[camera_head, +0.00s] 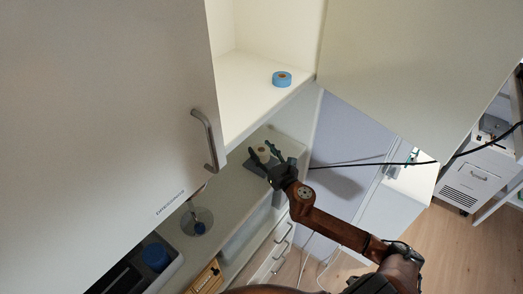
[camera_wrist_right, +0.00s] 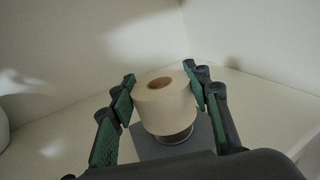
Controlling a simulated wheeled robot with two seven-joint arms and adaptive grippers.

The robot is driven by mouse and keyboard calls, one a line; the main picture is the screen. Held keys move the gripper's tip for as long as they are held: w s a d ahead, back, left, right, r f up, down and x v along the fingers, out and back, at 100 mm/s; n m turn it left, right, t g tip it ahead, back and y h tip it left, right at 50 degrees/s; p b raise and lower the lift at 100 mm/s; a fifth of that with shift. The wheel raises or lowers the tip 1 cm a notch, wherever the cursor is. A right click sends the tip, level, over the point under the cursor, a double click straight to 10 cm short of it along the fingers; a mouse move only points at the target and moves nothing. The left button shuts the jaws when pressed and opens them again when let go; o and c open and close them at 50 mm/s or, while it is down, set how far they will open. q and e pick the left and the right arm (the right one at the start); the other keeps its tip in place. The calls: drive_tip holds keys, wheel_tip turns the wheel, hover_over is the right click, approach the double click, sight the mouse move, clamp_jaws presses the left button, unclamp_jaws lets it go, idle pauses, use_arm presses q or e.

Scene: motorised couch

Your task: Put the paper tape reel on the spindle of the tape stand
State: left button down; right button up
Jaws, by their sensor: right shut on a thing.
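The paper tape reel (camera_wrist_right: 166,107) is a cream roll with a brown core, upright in the right wrist view. My right gripper (camera_wrist_right: 166,84) is shut on it, one green-padded finger on each side. Below the reel show a shiny metal part (camera_wrist_right: 176,136) and the grey base of the tape stand (camera_wrist_right: 148,148). The reel hides the spindle, so I cannot tell whether it is around it or just above. In the head view, my right gripper (camera_head: 262,153) and the reel (camera_head: 263,149) are small over the counter. My left gripper is not in view.
A blue tape roll (camera_head: 282,79) lies on the shelf of the open cabinet above. The cabinet door (camera_head: 110,100) with its metal handle (camera_head: 205,140) hangs left of my right arm. A round clear item (camera_head: 197,221) and a blue-topped item (camera_head: 156,256) are on the counter nearer me.

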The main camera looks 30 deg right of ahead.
drive_tip(key=shift+f+b, duration=0.8)
drive_tip(key=shift+f, duration=0.3)
drive_tip(key=o, duration=1.2)
drive_tip(key=shift+o, duration=0.2)
drive_tip(key=s, duration=1.2)
